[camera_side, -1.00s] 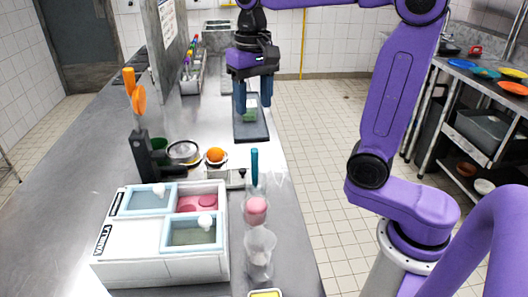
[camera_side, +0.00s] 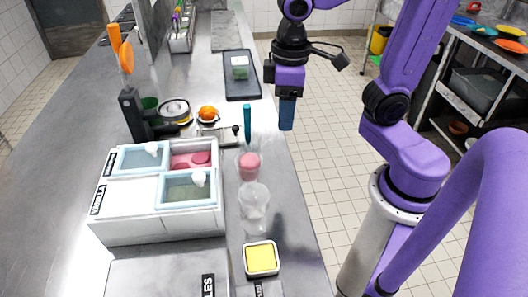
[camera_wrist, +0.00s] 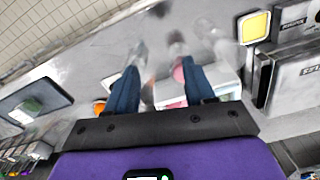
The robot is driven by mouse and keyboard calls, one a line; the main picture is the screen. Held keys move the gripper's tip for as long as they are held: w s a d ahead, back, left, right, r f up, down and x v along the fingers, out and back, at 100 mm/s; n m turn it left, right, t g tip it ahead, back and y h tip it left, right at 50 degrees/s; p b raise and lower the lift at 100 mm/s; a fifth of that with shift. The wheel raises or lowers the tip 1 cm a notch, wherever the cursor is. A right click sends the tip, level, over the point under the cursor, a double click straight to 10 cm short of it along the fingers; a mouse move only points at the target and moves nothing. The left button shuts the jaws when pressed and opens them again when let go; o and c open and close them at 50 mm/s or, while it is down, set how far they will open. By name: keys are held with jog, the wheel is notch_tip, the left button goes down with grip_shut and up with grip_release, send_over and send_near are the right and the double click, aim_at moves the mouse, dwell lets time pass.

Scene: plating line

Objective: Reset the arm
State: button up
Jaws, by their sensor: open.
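My gripper (camera_side: 286,126) has blue fingers and hangs over the counter's right edge, beyond the front of the dark tray. In the wrist view my gripper (camera_wrist: 164,78) has its two fingers apart with nothing held between them. A small clear container with green contents (camera_side: 240,68) sits on the dark tray (camera_side: 241,92) at the back, clear of my gripper. The container also shows at the left of the wrist view (camera_wrist: 29,106).
A white ice cream box (camera_side: 150,214) stands on the counter, with clear cups (camera_side: 254,208) beside it and a yellow-filled dish (camera_side: 262,259) in front. An upright blue handle (camera_side: 247,122) and an orange (camera_side: 208,113) are left of my gripper.

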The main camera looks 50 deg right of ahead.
jog(key=s+d+f+n, duration=0.1)
jog(key=s+f+n, duration=0.1)
jog(key=s, duration=0.3)
jog(key=s+d+f+n, duration=0.1)
jog(key=s+f+n, duration=0.1)
jog(key=s+n, duration=0.2)
jog(key=shift+s+d+f, duration=0.25)
jog(key=shift+s, duration=0.5)
